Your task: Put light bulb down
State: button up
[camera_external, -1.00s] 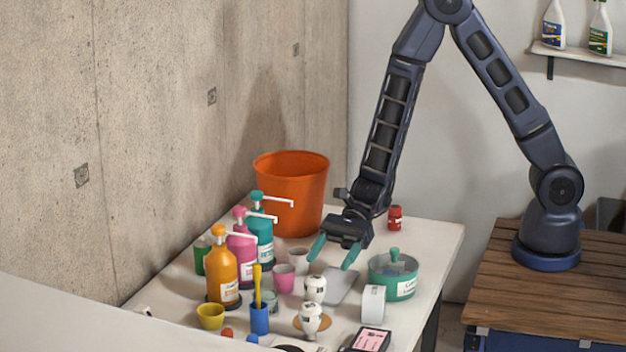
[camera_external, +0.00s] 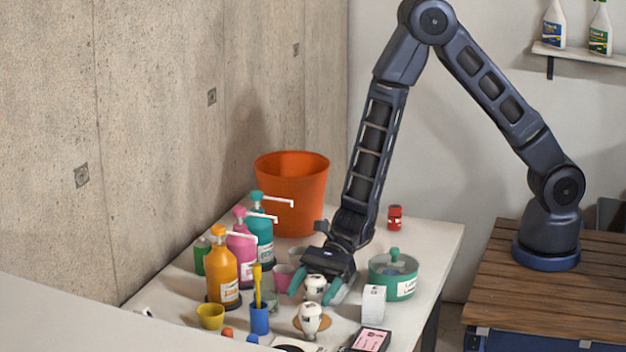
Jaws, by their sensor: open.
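Two white light bulbs stand on the table. The rear bulb (camera_external: 315,286) is between the teal fingers of my gripper (camera_external: 315,290). The front bulb (camera_external: 310,318) stands on or by a round tan disc (camera_external: 326,323), just in front of my gripper. My gripper is open and low over the table, with one finger on each side of the rear bulb. I cannot tell whether either finger touches it.
A teal lidded pot (camera_external: 393,272) and a white box (camera_external: 373,302) stand close on the right. Pump bottles (camera_external: 222,268), a pink cup (camera_external: 283,277) and a blue holder (camera_external: 259,318) crowd the left. An orange bucket (camera_external: 291,190) stands behind. The table's right rear is fairly clear.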

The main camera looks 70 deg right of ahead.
jog(key=c, duration=1.2)
jog(key=shift+o, duration=0.2)
